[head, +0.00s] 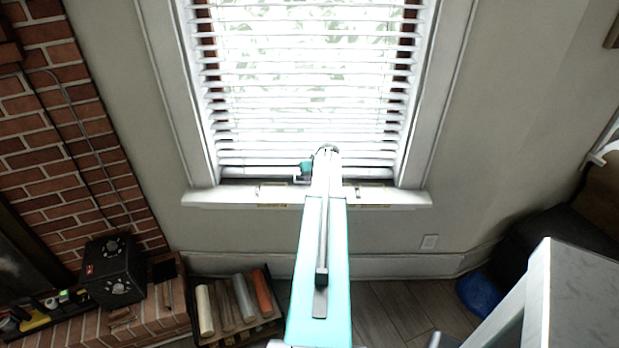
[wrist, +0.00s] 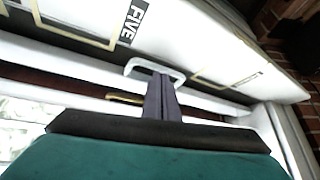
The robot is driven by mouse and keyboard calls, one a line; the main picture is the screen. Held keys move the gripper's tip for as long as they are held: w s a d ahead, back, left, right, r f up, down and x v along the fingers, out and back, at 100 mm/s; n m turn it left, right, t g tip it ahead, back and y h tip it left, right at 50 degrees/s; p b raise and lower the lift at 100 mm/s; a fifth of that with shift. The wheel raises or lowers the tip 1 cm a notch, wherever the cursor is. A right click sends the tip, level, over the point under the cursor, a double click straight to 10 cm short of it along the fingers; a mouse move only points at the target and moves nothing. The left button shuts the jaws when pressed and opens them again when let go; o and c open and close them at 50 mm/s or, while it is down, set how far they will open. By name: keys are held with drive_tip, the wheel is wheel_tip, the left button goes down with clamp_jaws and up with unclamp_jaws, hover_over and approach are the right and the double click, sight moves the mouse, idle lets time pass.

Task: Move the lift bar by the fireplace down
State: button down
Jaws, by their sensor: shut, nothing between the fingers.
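The white loop-shaped handle (wrist: 140,62), which looks like the lift bar, shows in the wrist view by the white ledge. My gripper (wrist: 160,80) is shut. Its dark fingers are together and their tips are at the loop, overlapping its opening in the picture. I cannot tell whether they touch it or reach through it. Nothing is held between the fingers. In the head view my arm reaches up to the bottom of the window, and its end hides part of the lower window rail. The teal gripper body shows small there, left of the arm's end.
The white window sill (head: 225,197) runs below the slatted blinds (head: 300,90). It also shows in the wrist view with a "FIVE" label (wrist: 131,23). The brick fireplace (head: 85,150) is at left, with a black box (head: 112,272). A white-edged table (head: 585,300) stands at lower right.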

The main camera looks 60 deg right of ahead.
drive_tip(key=r, duration=0.3)
drive_tip(key=shift+w+d, duration=0.2)
drive_tip(key=shift+d, duration=0.05)
drive_tip(key=b+v, duration=0.2)
drive_tip(key=v, duration=0.8)
drive_tip(key=shift+r, duration=0.3)
drive_tip(key=shift+s+d, duration=0.1)
